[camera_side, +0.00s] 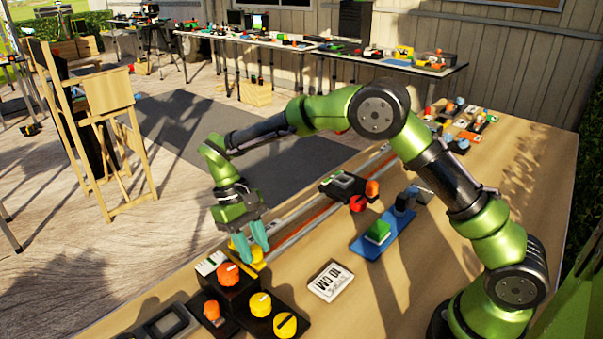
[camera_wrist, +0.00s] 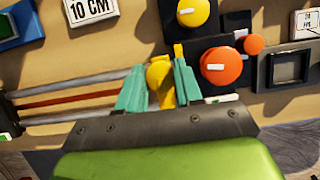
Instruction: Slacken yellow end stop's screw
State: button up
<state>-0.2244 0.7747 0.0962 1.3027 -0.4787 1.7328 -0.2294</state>
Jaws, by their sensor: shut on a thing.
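The yellow end stop (camera_side: 257,265) sits at the near end of the rail, beside the black block with an orange knob. It also shows in the wrist view (camera_wrist: 180,52), where its yellow screw head (camera_wrist: 158,73) is between the teal fingers. My gripper (camera_side: 252,251) points down at the end stop and is shut on the yellow screw; the fingers (camera_wrist: 159,82) stand on either side of it. The fingers hide part of the end stop and the screw's lower part. I cannot tell how far the screw is turned.
The rail (camera_side: 318,219) runs back to a black carriage (camera_side: 345,187) with orange and red knobs. Close to the fingers is a large orange knob (camera_wrist: 221,66). Yellow knobs (camera_side: 284,325) stand nearby. A "10 CM" card (camera_side: 330,281) and blue plate (camera_side: 376,238) lie to the right.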

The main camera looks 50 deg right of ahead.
jog(key=shift+a+n, duration=0.1)
jog(key=shift+n, duration=0.3)
jog(key=o, duration=1)
jog(key=shift+o, duration=0.2)
jog(key=shift+r, duration=0.1)
jog(key=v, duration=1.2)
jog(key=shift+s, duration=0.1)
